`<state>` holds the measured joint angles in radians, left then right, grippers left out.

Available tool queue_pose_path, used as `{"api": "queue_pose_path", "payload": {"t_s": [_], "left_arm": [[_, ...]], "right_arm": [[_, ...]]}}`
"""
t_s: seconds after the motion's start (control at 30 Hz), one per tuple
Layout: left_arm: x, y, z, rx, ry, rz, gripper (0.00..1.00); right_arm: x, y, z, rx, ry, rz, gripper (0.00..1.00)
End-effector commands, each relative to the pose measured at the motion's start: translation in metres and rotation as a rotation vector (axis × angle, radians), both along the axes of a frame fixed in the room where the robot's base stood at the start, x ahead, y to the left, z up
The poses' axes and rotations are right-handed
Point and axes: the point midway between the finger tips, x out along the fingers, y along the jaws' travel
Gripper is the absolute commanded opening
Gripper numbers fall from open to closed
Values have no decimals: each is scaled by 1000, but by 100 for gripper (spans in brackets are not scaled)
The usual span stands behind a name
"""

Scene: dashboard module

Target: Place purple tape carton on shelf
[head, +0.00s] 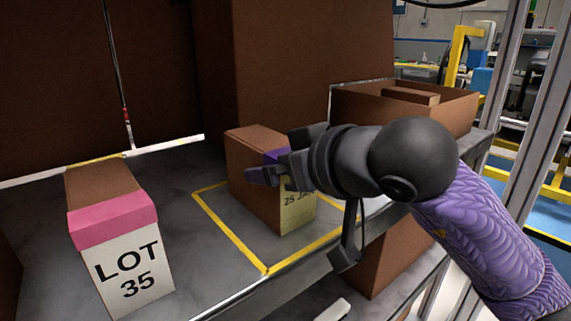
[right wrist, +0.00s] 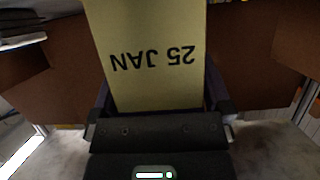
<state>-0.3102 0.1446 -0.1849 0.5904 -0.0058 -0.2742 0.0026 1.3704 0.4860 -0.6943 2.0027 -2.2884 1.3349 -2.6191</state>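The purple tape carton (head: 256,182) is a brown box with a purple band near its top and a pale yellow label. It stands upright within a yellow outline on the grey shelf (head: 208,252), and I cannot tell whether its base touches. My right gripper (head: 280,170) is at the carton, one finger along its left side. In the right wrist view, the carton's label (right wrist: 158,60) reads "25 JAN" upside down. The fingers there lie close along both sides and appear shut on it. The far finger is hidden in the head view. My left gripper is not in view.
A carton with pink tape (head: 112,218), labelled "LOT 35", stands at the left of the shelf. Large brown boxes (head: 285,65) rise behind. An open brown box (head: 360,102) stands at the right. A metal frame post (head: 497,75) is at far right.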

Motion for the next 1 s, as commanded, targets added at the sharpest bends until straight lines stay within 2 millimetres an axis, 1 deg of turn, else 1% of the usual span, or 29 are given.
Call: {"api": "queue_pose_path", "payload": {"t_s": [0.07,0.17,0.5,0.63,0.77,1.0], "left_arm": [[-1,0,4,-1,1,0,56],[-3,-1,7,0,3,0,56],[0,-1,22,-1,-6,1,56],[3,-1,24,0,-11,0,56],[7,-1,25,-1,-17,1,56],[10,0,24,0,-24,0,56]], "right_arm": [[0,0,4,1,-1,0,100],[-8,-7,9,0,-3,-1,100],[-65,-48,39,-2,-5,-3,100],[-82,-60,47,0,-3,-2,100],[-89,-65,49,-1,-1,-1,100],[-90,-65,48,0,0,0,100]]}}
